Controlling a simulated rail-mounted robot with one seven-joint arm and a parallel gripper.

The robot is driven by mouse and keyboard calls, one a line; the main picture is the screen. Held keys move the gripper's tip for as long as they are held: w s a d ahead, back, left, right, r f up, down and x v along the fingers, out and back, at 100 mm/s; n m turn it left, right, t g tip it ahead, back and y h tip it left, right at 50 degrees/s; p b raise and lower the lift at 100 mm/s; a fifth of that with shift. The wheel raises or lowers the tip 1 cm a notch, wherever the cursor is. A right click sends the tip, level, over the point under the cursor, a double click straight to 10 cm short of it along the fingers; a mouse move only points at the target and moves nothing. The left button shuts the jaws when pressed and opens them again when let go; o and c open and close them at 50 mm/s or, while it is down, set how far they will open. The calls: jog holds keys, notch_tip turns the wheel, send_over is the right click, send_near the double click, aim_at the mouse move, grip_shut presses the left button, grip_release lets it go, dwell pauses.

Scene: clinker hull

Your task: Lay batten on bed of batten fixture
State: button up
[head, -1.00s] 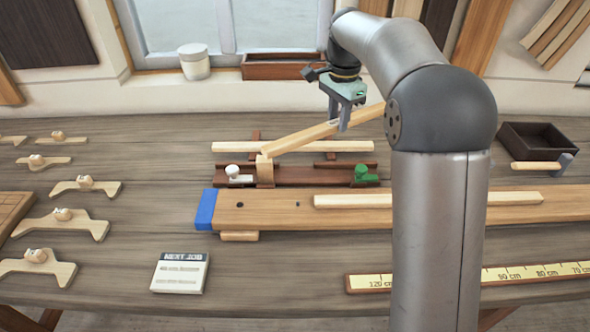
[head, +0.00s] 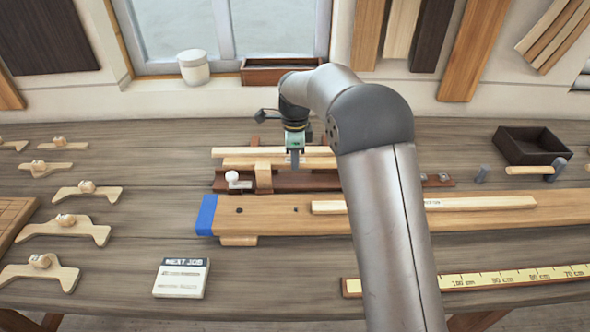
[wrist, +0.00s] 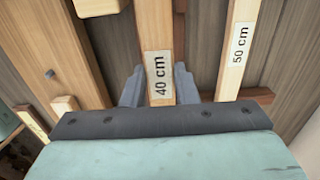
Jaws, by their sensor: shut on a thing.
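My gripper (head: 294,160) is shut on the pale batten labelled 40 cm (wrist: 157,30), which runs lengthwise between the fingers in the wrist view. In the head view this batten (head: 240,163) is level, above the reddish-brown batten fixture (head: 315,183) and near the pale wooden block (head: 263,178) on it. I cannot tell if it touches the bed. A white knob (head: 232,177) shows at the fixture's left; my arm hides the fixture's middle and the green knob. The 50 cm batten (head: 228,152) lies parallel just behind; its label shows in the wrist view (wrist: 239,45).
A thick plank (head: 270,215) with a blue end lies in front, with another batten (head: 470,204) on it. A mallet (head: 535,170) and dark tray (head: 525,147) are at right. Wooden clamps (head: 65,228) stand at left. Bench between clamps and plank is clear apart from a card (head: 181,278).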

aim_at(295, 180)
jog(key=shift+f+p, duration=0.4)
jog(key=shift+f, duration=2.3)
jog(key=shift+f, duration=0.2)
jog(key=o, duration=1)
jog(key=shift+r, duration=0.1)
